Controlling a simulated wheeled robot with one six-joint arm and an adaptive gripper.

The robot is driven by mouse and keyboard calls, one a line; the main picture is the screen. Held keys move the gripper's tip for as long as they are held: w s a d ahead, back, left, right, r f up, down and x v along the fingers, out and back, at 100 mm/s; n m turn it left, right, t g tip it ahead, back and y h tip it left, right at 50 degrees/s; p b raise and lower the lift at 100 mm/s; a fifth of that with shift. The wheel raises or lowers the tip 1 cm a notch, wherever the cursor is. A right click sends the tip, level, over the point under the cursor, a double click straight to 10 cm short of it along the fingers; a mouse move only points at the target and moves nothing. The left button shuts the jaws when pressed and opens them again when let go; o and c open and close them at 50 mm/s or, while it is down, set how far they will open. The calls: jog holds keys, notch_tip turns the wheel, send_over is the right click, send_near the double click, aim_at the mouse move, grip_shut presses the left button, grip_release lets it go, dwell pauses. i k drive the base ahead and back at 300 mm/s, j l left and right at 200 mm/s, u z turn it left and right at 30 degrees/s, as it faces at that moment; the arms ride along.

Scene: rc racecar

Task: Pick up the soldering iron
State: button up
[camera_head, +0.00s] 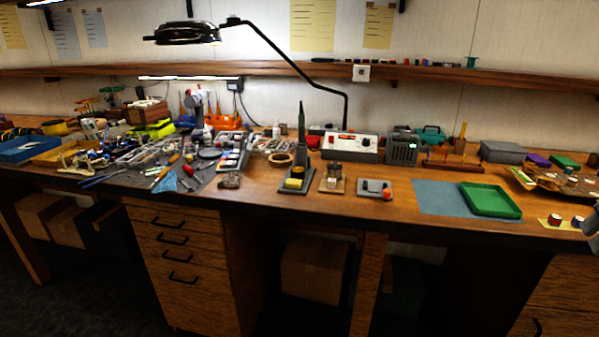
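What looks like the soldering iron (301,122) stands upright, tip up, as a slim dark green-grey pointed shape near the middle of the bench. Below it is a dark stand (291,189) with a yellow sponge (293,184) at its front. The iron appears to rest in or just behind this stand; the exact contact is too small to tell. I cannot make out my gripper in this view. A grey piece shows at the far right edge, cut off by the frame, and I cannot tell what it is.
A control box (349,146) stands behind and right of the stand. A small wooden block with a jar (333,172) is close on the right. Tools clutter the left. A lamp arm (300,68) arches overhead. A green tray (490,201) lies on a blue mat (440,198).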

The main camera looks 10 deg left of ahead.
aim_at(301, 130)
jog(key=i+l+u, duration=0.2)
jog(key=u, duration=0.2)
jog(key=i+l+u, duration=0.5)
jog(key=l+u, duration=0.15)
jog(key=u, duration=0.15)
